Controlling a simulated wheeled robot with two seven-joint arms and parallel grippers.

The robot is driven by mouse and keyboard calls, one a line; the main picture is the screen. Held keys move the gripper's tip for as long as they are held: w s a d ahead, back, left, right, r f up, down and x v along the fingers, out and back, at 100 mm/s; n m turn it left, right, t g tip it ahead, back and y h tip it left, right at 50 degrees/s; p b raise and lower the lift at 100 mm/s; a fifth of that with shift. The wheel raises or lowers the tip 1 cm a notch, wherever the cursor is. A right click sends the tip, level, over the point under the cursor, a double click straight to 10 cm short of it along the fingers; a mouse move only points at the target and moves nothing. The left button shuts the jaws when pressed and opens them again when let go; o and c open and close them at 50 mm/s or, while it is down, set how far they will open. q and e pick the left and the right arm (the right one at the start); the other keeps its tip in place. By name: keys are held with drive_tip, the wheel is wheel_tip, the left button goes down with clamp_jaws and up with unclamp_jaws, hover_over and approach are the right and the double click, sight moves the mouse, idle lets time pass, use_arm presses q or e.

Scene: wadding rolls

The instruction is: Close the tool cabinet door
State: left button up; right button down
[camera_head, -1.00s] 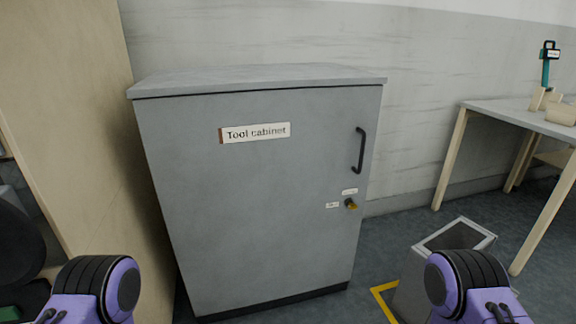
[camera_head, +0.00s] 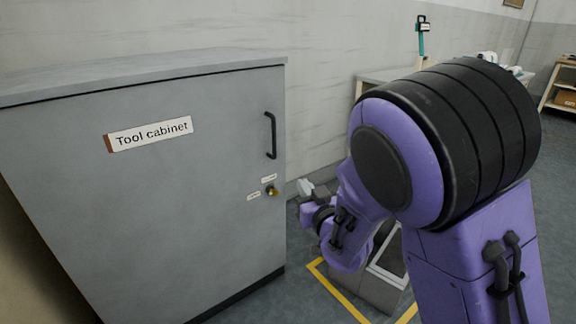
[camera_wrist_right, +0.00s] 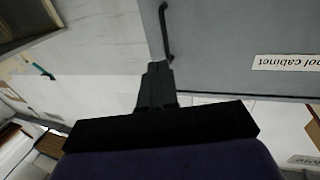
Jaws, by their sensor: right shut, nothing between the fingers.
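The grey tool cabinet (camera_head: 130,75) stands at the left in the head view. Its door (camera_head: 150,200), with a "Tool cabinet" label (camera_head: 150,133), looks flush with the cabinet front; no gap shows. A black handle (camera_head: 271,136) and a brass lock knob (camera_head: 271,190) sit near its right edge. My left gripper is out of view.
A grey bin (camera_head: 375,290) stands on the floor by yellow tape (camera_head: 335,290), right of the cabinet and partly behind my right arm. A table (camera_head: 370,82) stands along the wall behind my arm. A shelf (camera_head: 560,95) is at the far right.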

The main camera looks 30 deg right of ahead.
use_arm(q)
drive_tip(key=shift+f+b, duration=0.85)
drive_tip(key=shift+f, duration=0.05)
use_arm(e)
drive_tip(key=x, duration=1.3)
drive_tip(key=shift+f, duration=0.2)
drive_tip(key=shift+d, duration=0.1)
